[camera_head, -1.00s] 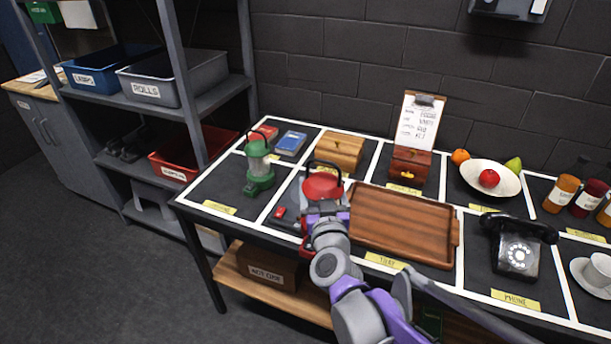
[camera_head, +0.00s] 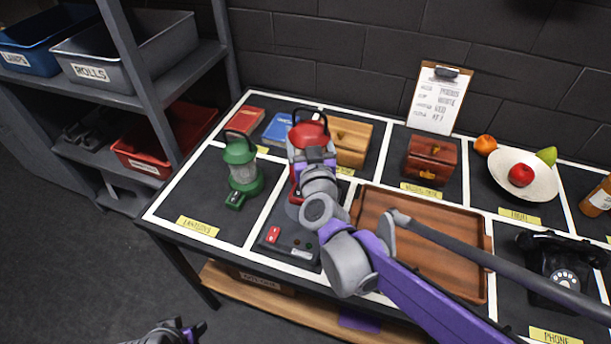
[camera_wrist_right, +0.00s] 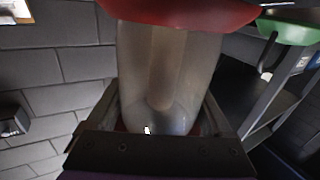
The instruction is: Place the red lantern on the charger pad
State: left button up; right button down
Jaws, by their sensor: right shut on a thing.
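The red lantern (camera_head: 309,134) is upright in my right gripper (camera_head: 312,157), with its red top and dark handle showing above the jaws. In the right wrist view the jaws sit on either side of its clear glass body (camera_wrist_right: 165,75). The charger pad (camera_head: 283,246) is a dark grey slab with a red switch, at the table's front edge left of the tray. The lantern's lower part is over the pad's back area, largely hidden by my arm; I cannot tell whether it touches. Part of my left gripper (camera_head: 186,332) shows at the bottom edge, its jaws unclear.
A green lantern (camera_head: 242,168) stands close left of the pad. A wooden tray (camera_head: 455,284) lies to the right. Red and blue books (camera_head: 283,129) and a wooden box (camera_head: 350,141) are behind. A black telephone (camera_head: 560,262) stands at right.

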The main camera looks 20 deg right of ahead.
jog(key=f, duration=0.4)
jog(key=shift+s+b, duration=0.2)
jog(key=shift+b, duration=0.2)
jog(key=shift+f+b, duration=0.45)
jog(key=shift+f, duration=1.6)
jog(key=shift+f, duration=0.2)
grip_release()
jog(key=shift+r, duration=0.1)
jog(key=shift+r, duration=0.2)
jog(key=s+a, duration=0.1)
jog(key=s, duration=1.1)
jog(key=shift+a+p, duration=0.25)
jog(key=shift+p, duration=0.1)
